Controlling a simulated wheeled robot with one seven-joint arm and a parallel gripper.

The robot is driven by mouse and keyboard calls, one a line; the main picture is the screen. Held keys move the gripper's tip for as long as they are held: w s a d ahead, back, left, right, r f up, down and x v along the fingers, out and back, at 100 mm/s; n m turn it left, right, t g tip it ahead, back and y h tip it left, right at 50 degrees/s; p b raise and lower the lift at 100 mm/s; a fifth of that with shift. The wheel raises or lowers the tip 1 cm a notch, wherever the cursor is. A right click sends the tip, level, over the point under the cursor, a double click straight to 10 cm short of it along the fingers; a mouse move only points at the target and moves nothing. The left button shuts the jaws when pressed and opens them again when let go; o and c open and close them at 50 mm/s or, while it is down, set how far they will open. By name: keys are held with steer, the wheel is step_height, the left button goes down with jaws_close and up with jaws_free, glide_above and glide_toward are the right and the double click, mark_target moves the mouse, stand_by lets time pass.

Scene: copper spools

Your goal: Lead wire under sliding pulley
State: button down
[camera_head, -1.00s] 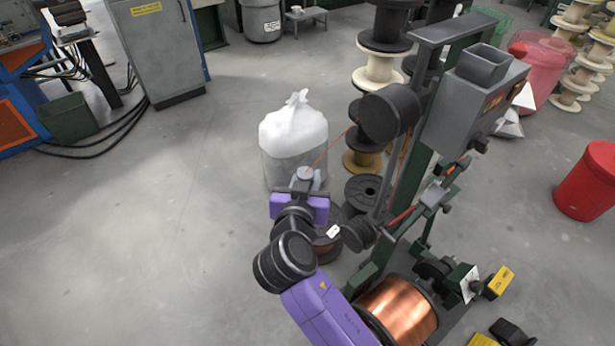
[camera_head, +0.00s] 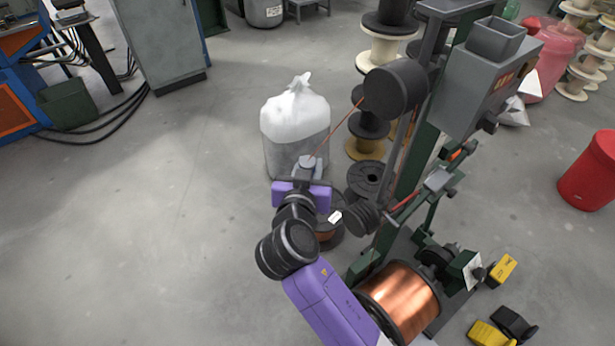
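My gripper (camera_head: 308,165) is left of the wire machine, in front of the white bag. A thin copper-red wire (camera_head: 338,132) runs straight from its fingertips up to the big dark upper pulley (camera_head: 397,88). The fingers look shut on the wire, though they are small here. A smaller dark grooved pulley (camera_head: 361,218), which looks like the sliding pulley, sits lower on the machine, right of and below my gripper. The held wire passes above it, apart from it. A large copper spool (camera_head: 405,300) sits at the machine's base, partly behind my purple arm.
The green machine frame (camera_head: 412,160) carries a grey control box (camera_head: 478,80). A white bag (camera_head: 296,125) stands close behind my gripper. Spools stand on the floor behind the lower pulley, including a black one (camera_head: 366,178).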

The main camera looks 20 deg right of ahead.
step_height(320, 180, down, 20)
steer(key=b, duration=1.7)
steer(key=shift+f+b, duration=0.25)
steer(key=shift+b, duration=0.1)
step_height(320, 180, down, 10)
steer(key=b, duration=0.8)
steer(key=shift+s+r, duration=0.25)
steer(key=shift+s, duration=0.2)
steer(key=shift+s+d, duration=0.1)
steer(key=shift+s, duration=0.05)
steer(key=s+d+p, duration=0.1)
steer(key=s+d, duration=0.2)
steer(key=s, duration=1.2)
steer(key=shift+s, duration=0.25)
stand_by(1.4)
